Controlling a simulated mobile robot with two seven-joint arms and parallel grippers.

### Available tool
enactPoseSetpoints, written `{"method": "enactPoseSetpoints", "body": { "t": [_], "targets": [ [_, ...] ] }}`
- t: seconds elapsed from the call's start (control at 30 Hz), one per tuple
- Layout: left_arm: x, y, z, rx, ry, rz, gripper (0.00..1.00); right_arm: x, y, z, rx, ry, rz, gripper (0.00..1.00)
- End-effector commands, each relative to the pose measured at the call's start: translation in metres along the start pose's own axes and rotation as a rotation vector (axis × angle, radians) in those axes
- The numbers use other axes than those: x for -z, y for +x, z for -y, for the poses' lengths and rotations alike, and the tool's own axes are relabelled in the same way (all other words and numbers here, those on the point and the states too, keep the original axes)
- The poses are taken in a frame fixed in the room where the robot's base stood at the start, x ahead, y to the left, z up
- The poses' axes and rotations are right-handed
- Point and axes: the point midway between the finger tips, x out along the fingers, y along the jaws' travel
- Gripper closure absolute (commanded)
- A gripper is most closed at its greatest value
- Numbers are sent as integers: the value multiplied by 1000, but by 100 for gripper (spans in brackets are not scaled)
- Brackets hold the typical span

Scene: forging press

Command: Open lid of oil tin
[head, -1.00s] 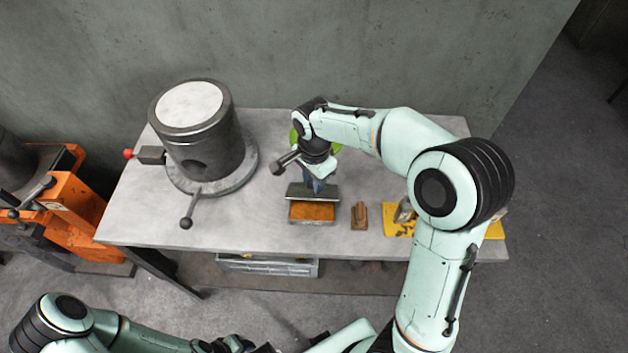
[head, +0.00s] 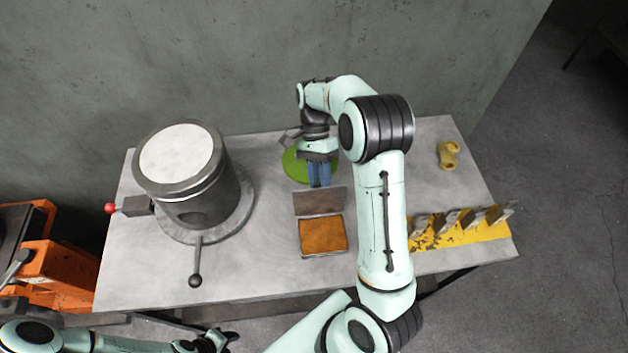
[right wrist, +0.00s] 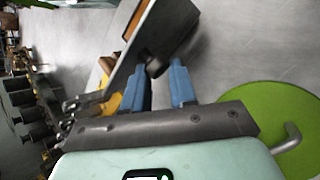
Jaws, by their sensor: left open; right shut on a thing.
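The oil tin (head: 323,256) is a small rectangular box with orange-brown contents, on the workbench in front of my right gripper. Its grey lid (head: 320,201) stands raised along the far edge, so the inside shows. In the right wrist view the lid (right wrist: 122,75) is a tilted grey plate, with part of the tin (right wrist: 160,35) beyond it. My right gripper (head: 319,184) is behind the lid. Its blue fingers (right wrist: 161,85) are shut on a dark part at the lid, partly hidden between them. My left gripper (head: 215,341) is open and empty, low in front of the bench.
A large dark cylinder (head: 190,180) with handles stands left on the bench (head: 270,270). A green disc (head: 294,166) lies behind the tin. A yellow tray (head: 465,236) with metal pieces and a yellow part (head: 448,154) are at right. An orange machine (head: 45,262) stands far left.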

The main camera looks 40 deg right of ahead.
Motion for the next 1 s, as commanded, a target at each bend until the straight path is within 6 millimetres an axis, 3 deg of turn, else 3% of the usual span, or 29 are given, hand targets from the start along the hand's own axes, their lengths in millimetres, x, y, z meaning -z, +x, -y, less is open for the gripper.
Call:
{"method": "enactPoseSetpoints", "body": {
  "t": [0.03, 0.3, 1.0],
  "targets": [
    [-1, 1, 1, 0, 0, 2, 57, -3, 6, 9, -30, -12, 41, 100],
    [-2, 1, 1, 0, 0, 2, 57, 6, 6, 18, -142, -14, 152, 100],
    [-1, 1, 1, 0, 0, 2, 57, 11, 6, 24, -196, -14, 205, 100]
  ]
}}
